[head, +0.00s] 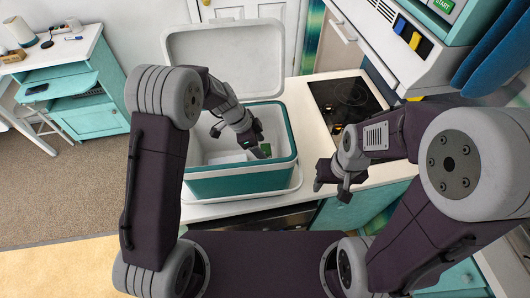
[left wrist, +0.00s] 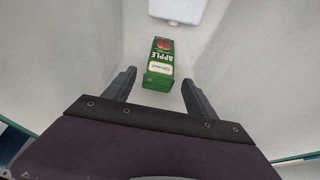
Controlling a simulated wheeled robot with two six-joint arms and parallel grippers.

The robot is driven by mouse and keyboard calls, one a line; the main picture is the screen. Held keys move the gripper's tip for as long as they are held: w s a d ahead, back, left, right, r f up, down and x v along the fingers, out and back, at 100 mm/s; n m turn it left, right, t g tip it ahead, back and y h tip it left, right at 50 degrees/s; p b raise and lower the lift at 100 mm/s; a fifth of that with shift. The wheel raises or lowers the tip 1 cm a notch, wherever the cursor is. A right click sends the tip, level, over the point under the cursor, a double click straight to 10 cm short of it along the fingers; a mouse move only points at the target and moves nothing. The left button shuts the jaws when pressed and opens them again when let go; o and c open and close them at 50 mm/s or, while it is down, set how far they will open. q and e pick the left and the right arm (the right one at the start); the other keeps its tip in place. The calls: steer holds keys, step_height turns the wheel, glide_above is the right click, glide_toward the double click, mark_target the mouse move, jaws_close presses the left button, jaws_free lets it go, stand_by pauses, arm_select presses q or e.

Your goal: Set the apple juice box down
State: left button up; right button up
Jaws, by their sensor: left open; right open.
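The green apple juice box (left wrist: 159,66) lies on the white floor inside the open cooler (head: 238,183), its label facing up in the left wrist view. Its green end shows in the head view (head: 264,150), partly hidden by my left gripper. My left gripper (head: 257,151) reaches down into the cooler with its fingers apart. In the left wrist view the near end of the box lies between and just beyond the fingertips (left wrist: 160,80), with a gap on each side. My right gripper (head: 340,188) is open and empty, outside the cooler at its right.
A white block (left wrist: 177,10) lies inside the cooler beyond the juice box. The cooler's lid (head: 232,58) stands open at the back. The walls surround my left gripper. A black cooktop (head: 345,98) is on the counter to the right.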

arm_select(q)
steer(key=v, duration=0.6)
steer(key=shift+a+r+b, duration=0.2)
steer(key=shift+r+b, duration=0.2)
steer(key=shift+s, duration=0.1)
